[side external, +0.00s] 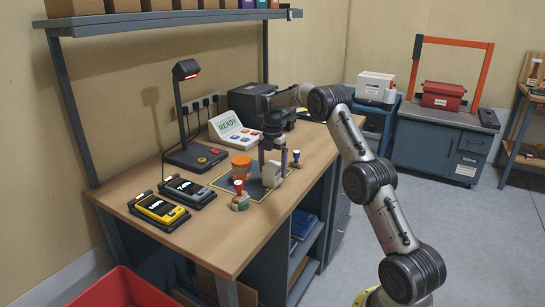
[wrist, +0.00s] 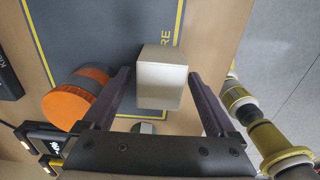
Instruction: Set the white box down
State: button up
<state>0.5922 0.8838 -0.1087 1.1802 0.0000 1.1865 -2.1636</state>
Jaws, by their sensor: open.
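The white box (side external: 271,177) stands on the workbench at the dark, yellow-edged mat (side external: 256,190), between my gripper's fingers. In the wrist view the white box (wrist: 162,78) covers part of the mat's yellow line and printed lettering. My gripper (side external: 272,166) points down over the box and is open. In the wrist view my gripper (wrist: 158,76) shows a gap between each finger and the box. The underside of the box is hidden, so its contact with the surface cannot be seen directly.
Two handheld devices (side external: 160,210) lie left. A lamp (side external: 186,110) and a READY display (side external: 235,133) stand behind. A shelf (side external: 170,18) hangs above.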

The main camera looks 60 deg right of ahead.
aim_at(272, 165)
notch_tip(272, 165, up, 10)
jog(key=shift+r, duration=0.25)
jog(key=s+a+r+m+t, duration=0.1)
jog(key=s+a+r+m, duration=0.4)
jog(key=a, duration=0.6)
jog(key=s+a+r+m+t, duration=0.2)
jog(key=s+a+r+m, duration=0.2)
jog(key=s+a+r, duration=0.5)
jog(key=s+a+f+m+t, duration=0.1)
jog(key=s+a+f+m, duration=0.3)
jog(key=s, duration=0.4)
jog(key=s+a+f+m+t, duration=0.1)
jog(key=s+a+f+m, duration=0.4)
jog(key=s+a, duration=0.3)
jog(key=shift+s+f+t, duration=0.3)
jog(key=shift+s+f, duration=0.2)
jog(key=shift+s, duration=0.05)
